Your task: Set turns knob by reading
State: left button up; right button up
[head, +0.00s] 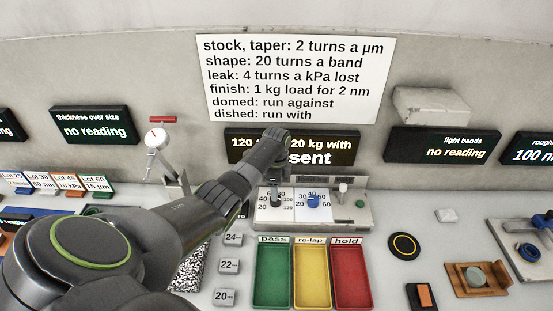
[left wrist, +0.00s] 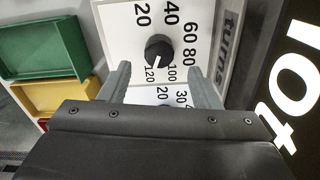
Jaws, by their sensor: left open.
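The turns knob (left wrist: 158,49) is a black round knob on a white dial plate marked 20 to 120, with the word "turns" beside it. In the left wrist view its pale pointer mark looks toward the 120 side. In the head view the knob (head: 276,200) sits on the left of the control box (head: 345,212). My left gripper (left wrist: 162,84) is open, its two fingers at either side of the knob's lower side in the picture, apart from it. In the head view my left gripper (head: 275,165) is above the knob. My right gripper is in neither view.
A blue knob (head: 313,201) sits right of the turns knob. The display (head: 335,145) reads "120 t", "20 kg with" and "sent", partly hidden by my arm. A rule sign (head: 295,78) hangs above. Green (head: 273,300), yellow (head: 312,300) and red (head: 352,300) trays lie in front.

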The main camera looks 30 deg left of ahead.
pick_arm(q)
notch_tip(320, 180, up, 13)
jog(key=b, duration=0.2)
jog(key=shift+f, duration=0.2)
dwell(0.4)
